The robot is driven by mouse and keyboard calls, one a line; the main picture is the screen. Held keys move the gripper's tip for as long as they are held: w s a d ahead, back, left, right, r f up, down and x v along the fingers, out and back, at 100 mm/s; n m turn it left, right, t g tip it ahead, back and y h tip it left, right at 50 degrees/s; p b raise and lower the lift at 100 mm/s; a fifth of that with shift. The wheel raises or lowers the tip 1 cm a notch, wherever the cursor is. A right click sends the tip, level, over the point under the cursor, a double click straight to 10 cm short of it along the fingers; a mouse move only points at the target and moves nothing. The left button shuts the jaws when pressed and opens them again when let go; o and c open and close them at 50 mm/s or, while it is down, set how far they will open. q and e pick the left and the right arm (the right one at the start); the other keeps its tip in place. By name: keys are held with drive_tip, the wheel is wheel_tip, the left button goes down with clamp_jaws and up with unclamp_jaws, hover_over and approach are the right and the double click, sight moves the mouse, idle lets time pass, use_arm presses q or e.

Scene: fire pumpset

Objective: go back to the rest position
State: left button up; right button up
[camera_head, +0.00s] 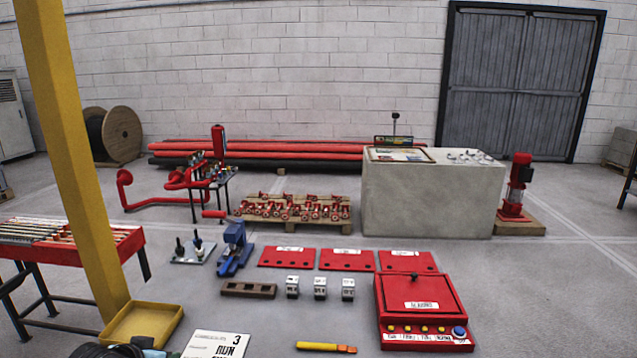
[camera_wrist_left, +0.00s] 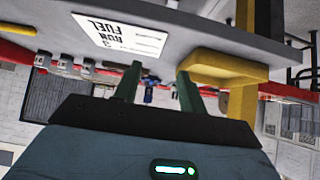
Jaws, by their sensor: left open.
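My left gripper (camera_wrist_left: 159,74) shows in the left wrist view, its two dark green fingers apart with no object held between them. The wrist view is turned over, with the worktop's contents along its upper part. A white card (camera_wrist_left: 120,35) printed with a 3 and FUEL lies beyond the fingers; it also shows in the head view (camera_head: 217,345). The yellow tray (camera_wrist_left: 222,66) is right of the fingers. In the head view I cannot make out the left gripper clearly; a dark shape sits at the lower left edge. My right gripper is in neither view.
A yellow post (camera_head: 75,160) stands at left by the yellow tray (camera_head: 142,324). A red control box (camera_head: 420,305), red plates (camera_head: 347,260), small grey blocks (camera_head: 320,288), a blue tool (camera_head: 234,250) and an orange-yellow tool (camera_head: 326,347) occupy the front. A concrete block (camera_head: 430,205) stands behind.

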use_arm(q)
drive_tip(key=s+d+f+m+h, duration=0.1)
drive_tip(key=s+d+f, duration=0.4)
drive_tip(key=s+f, duration=0.35)
drive_tip(key=s+d+f, duration=0.4)
drive_tip(key=s+f, duration=0.3)
drive_tip(key=s, duration=0.2)
drive_tip(key=s+d+f, duration=0.1)
drive_tip(key=s+d, duration=0.1)
drive_tip(key=s, duration=0.8)
drive_tip(key=s+d+f, duration=0.2)
drive_tip(key=s, duration=0.9)
drive_tip(key=shift+d+f+p, duration=0.2)
drive_tip(key=shift+d+p, duration=0.2)
